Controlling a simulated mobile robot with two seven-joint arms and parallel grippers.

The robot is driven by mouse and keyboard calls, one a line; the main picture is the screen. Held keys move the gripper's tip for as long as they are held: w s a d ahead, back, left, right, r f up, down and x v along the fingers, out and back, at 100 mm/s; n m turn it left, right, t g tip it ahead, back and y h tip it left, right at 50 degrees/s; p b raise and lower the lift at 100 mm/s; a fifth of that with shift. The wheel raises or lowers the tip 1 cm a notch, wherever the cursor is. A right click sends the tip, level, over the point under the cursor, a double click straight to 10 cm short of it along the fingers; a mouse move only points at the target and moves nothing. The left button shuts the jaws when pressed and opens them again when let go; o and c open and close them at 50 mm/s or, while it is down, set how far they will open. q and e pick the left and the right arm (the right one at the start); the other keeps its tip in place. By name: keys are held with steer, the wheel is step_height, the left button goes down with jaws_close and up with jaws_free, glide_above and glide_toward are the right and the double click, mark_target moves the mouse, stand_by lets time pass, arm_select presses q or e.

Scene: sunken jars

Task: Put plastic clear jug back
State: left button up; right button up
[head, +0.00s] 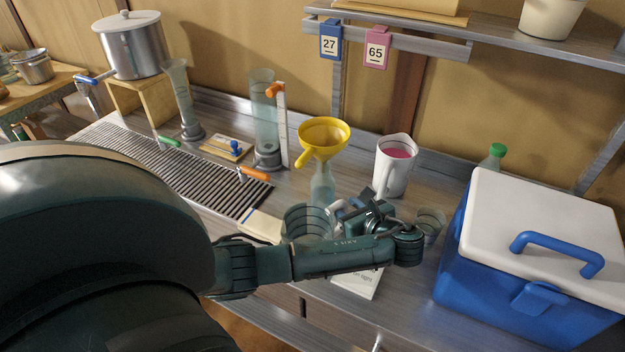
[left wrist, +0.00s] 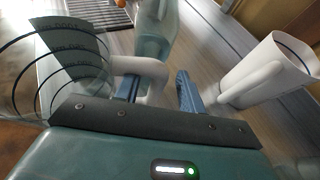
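The clear plastic jug (head: 306,222), with dark ring marks, stands on the metal bench, partly hidden behind my left forearm. It fills the left of the left wrist view (left wrist: 62,62), with its pale handle (left wrist: 152,72) toward the fingers. My left gripper (head: 343,208) is at the jug's right side. In the left wrist view, its two blue fingers (left wrist: 158,90) are apart, with the handle between them and a gap visible at the right finger. I cannot tell whether the left finger touches the handle. My right gripper is out of view.
A bottle with a yellow funnel (head: 324,137) stands close behind the jug. A white jug of pink liquid (head: 396,166) is behind right. A small clear cup (head: 431,223) and a blue cooler (head: 535,265) are to the right. A ribbed drain mat (head: 205,178) lies left.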

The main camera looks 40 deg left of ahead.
arm_select(q)
jaws_close()
steer(key=shift+r, duration=0.1)
stand_by(0.4)
